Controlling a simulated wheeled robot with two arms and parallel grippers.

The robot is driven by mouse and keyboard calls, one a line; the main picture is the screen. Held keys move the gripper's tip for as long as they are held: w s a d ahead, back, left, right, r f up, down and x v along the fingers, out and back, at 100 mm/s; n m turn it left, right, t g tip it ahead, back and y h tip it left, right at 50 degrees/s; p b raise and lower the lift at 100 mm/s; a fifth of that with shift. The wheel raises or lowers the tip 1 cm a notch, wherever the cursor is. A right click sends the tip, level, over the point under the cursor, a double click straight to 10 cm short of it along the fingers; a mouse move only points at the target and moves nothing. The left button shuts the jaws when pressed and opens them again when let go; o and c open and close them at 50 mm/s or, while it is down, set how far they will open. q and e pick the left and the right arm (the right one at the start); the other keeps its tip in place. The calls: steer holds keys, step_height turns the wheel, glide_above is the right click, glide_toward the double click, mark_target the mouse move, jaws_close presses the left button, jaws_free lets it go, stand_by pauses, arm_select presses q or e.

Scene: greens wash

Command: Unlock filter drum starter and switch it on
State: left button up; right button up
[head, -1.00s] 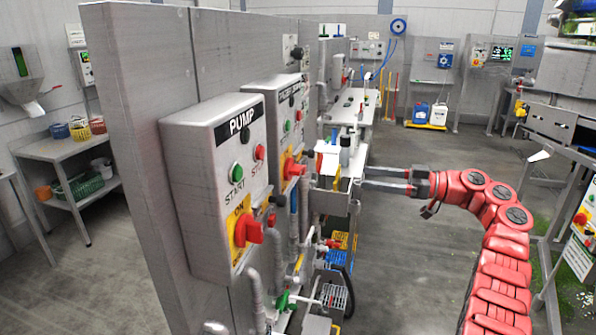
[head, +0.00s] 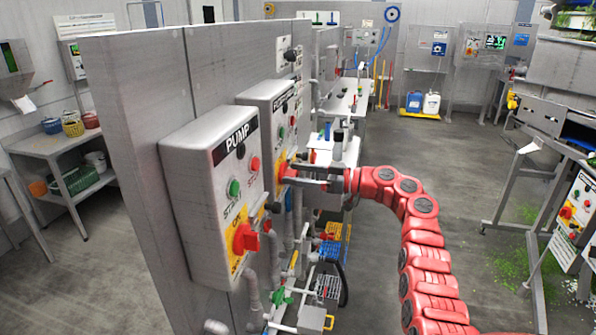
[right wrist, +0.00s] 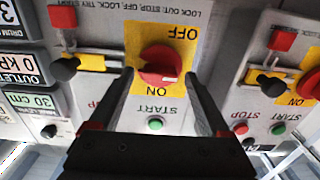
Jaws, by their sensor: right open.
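The second starter box (head: 270,98) stands on the grey panel just beyond the PUMP box (head: 212,165). Its label is too small to read. My right gripper (head: 297,178) is at its front, fingers pointing at the box. In the right wrist view the open fingers (right wrist: 160,78) straddle the red rotary switch (right wrist: 160,60) on its yellow OFF/ON plate (right wrist: 192,38). I cannot tell whether they touch it. A black knob (right wrist: 65,68) sits on a yellow strip left of the switch, with a red block (right wrist: 62,17) above it. The green START button (right wrist: 155,124) shows between the fingers. My left gripper is not in view.
In the right wrist view a neighbouring box with its own red switch (right wrist: 310,84) is at the right, and gauge displays (right wrist: 30,100) are at the left.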

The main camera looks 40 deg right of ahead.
steer(key=shift+c, duration=0.3)
jaws_close()
